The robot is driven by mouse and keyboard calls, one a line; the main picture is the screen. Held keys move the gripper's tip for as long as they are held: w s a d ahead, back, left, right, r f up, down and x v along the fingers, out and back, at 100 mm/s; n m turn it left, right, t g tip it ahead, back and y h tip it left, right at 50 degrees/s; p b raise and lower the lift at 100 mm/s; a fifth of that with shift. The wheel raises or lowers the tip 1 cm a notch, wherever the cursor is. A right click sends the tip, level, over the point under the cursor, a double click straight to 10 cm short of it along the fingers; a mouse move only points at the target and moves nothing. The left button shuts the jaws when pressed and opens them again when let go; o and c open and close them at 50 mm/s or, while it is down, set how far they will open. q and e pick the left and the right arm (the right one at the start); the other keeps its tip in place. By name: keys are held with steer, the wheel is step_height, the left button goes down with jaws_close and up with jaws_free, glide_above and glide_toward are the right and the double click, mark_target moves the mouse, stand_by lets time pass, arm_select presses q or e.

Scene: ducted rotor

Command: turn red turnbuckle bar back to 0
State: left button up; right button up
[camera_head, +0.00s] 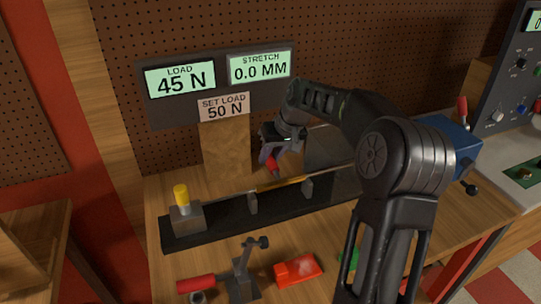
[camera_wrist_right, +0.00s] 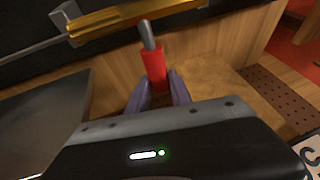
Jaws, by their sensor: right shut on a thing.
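The turnbuckle is a gold body (camera_head: 282,184) on a thin rod between two small posts above a black rail. It also crosses the top of the right wrist view (camera_wrist_right: 125,19). Its bar is a grey pin with a red grip (camera_wrist_right: 153,67), rising from the gold body. The red grip (camera_head: 272,165) shows small in the head view, tilted slightly. My right gripper (camera_head: 268,157) is above the turnbuckle, its purple fingers (camera_wrist_right: 158,95) shut on the red grip's end. Part of the grip is hidden between the fingers. My left gripper is not in view.
The display reads load 45 N (camera_head: 180,79) and stretch 0.0 mm (camera_head: 260,67). A sign (camera_head: 224,107) says set load 50 N. A yellow-topped block (camera_head: 187,216) stands at the rail's left end. A red-handled clamp (camera_head: 240,278) and red box (camera_head: 298,270) are in front.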

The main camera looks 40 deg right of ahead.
jaws_close()
stand_by(0.7)
